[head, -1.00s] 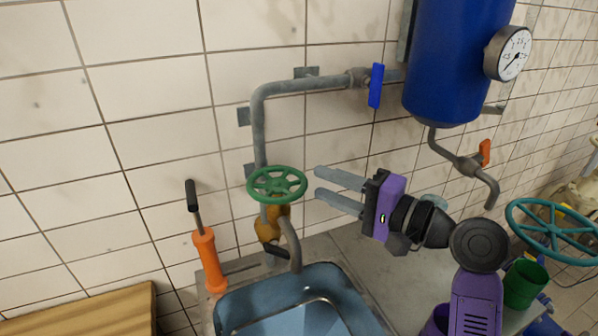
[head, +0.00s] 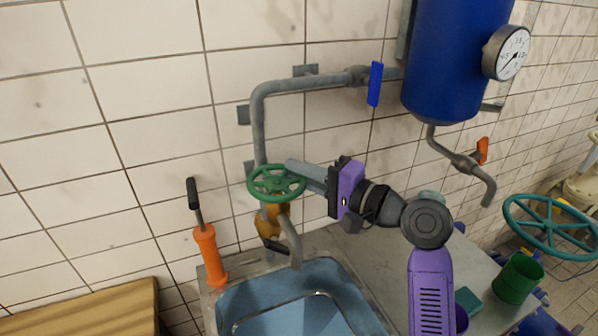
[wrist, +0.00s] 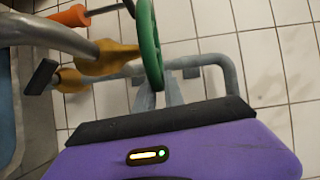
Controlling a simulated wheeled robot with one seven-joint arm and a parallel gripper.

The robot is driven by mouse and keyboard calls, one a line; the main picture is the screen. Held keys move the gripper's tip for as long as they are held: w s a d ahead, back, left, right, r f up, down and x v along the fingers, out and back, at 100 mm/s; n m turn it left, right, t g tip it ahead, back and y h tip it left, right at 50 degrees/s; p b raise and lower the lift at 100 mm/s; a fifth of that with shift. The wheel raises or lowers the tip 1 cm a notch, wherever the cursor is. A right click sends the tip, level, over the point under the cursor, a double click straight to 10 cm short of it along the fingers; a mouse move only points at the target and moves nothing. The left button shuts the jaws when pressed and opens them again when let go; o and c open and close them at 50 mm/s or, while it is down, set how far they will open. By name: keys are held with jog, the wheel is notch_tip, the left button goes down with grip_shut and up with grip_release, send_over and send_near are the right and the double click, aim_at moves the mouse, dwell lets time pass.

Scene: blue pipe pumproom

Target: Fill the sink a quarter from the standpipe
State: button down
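The standpipe's green handwheel (head: 277,183) sits above a yellow valve body (head: 271,222). Its grey spout (head: 291,245) bends down over the blue sink (head: 232,300). No water shows at the spout. My gripper (head: 298,174) reaches the wheel's right side, one finger above the rim and the other lower, partly hidden. In the wrist view the fingers (wrist: 159,97) point at the green wheel (wrist: 150,45), seen nearly edge-on, with the rim's near end between them. A gap shows between the fingers; they look open, and contact with the rim is unclear.
An orange-handled tool (head: 210,255) stands left of the sink. A blue lever (head: 375,84) is on the pipe above. A blue tank (head: 455,60) with a gauge (head: 507,53) hangs right, an orange-handled tap (head: 482,151) below it. A green cup (head: 518,279) stands near a teal wheel (head: 550,227).

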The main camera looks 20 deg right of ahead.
jog(key=shift+w, duration=0.1)
jog(key=shift+w+f+n+g+y+b, duration=0.1)
jog(key=shift+w+n+g+y+b, duration=0.25)
jog(key=shift+n+g+y, duration=0.55)
jog(key=shift+w+a+n+g+y+b, duration=0.2)
jog(key=shift+w+n+g+y, duration=0.05)
jog(key=shift+n+g+y, duration=0.5)
jog(key=shift+w+a+n+g+y+b, duration=0.2)
jog(key=shift+n+g+y, duration=0.4)
jog(key=shift+y, duration=0.25)
jog(key=c, duration=1.4)
grip_release()
jog(key=shift+c, duration=0.2)
jog(key=shift+d, duration=0.1)
jog(key=b+v, duration=0.1)
jog(key=v, duration=0.6)
jog(key=shift+s+d+b, duration=0.25)
jog(key=shift+b, duration=0.05)
